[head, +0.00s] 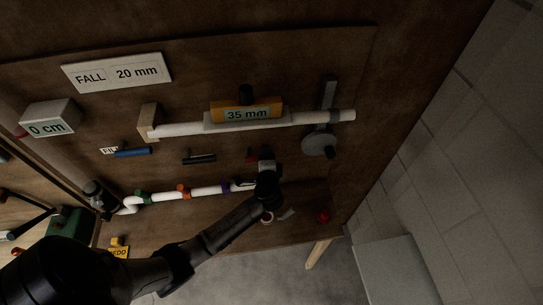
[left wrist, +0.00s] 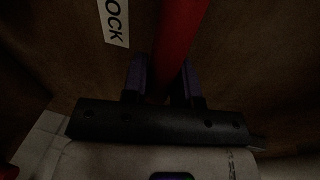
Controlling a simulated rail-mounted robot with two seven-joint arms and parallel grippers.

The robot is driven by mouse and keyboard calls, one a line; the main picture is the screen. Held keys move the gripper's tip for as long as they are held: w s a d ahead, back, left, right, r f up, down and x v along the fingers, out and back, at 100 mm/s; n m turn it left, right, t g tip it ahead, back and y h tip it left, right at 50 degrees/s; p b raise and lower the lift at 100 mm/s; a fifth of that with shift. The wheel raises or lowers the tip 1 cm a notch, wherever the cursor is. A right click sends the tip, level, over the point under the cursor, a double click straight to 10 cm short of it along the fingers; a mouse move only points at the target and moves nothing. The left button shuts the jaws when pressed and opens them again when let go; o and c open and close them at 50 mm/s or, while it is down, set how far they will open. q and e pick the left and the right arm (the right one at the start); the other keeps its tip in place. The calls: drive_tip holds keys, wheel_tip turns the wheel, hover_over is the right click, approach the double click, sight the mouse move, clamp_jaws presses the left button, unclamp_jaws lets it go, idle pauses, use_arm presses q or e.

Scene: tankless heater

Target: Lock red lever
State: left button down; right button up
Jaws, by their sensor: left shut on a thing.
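The red lever (left wrist: 180,38) runs between the two fingers of my left gripper (left wrist: 163,82) in the left wrist view, and the gripper is shut on it. In the head view my left gripper (head: 264,158) is at the lower middle of the brown board, and only a small red end of the lever (head: 251,155) shows beside it. A white label (left wrist: 114,20) reading "OCK" is left of the lever in the left wrist view; its first part is cut off. My right gripper is in neither view.
A blue lever (head: 133,152) and a black lever (head: 199,159) are left of my gripper. A white pipe with coloured rings (head: 205,190) runs just below. Above are a white pipe (head: 340,115) and a yellow "35 mm" block (head: 246,112). A tiled wall (head: 470,140) stands at right.

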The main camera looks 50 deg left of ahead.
use_arm(q)
drive_tip(key=shift+f, duration=0.1)
drive_tip(key=c, duration=0.9)
unclamp_jaws()
drive_tip(key=shift+b+v, duration=0.8)
drive_tip(key=shift+v, duration=6.15)
drive_tip(key=shift+a, duration=0.1)
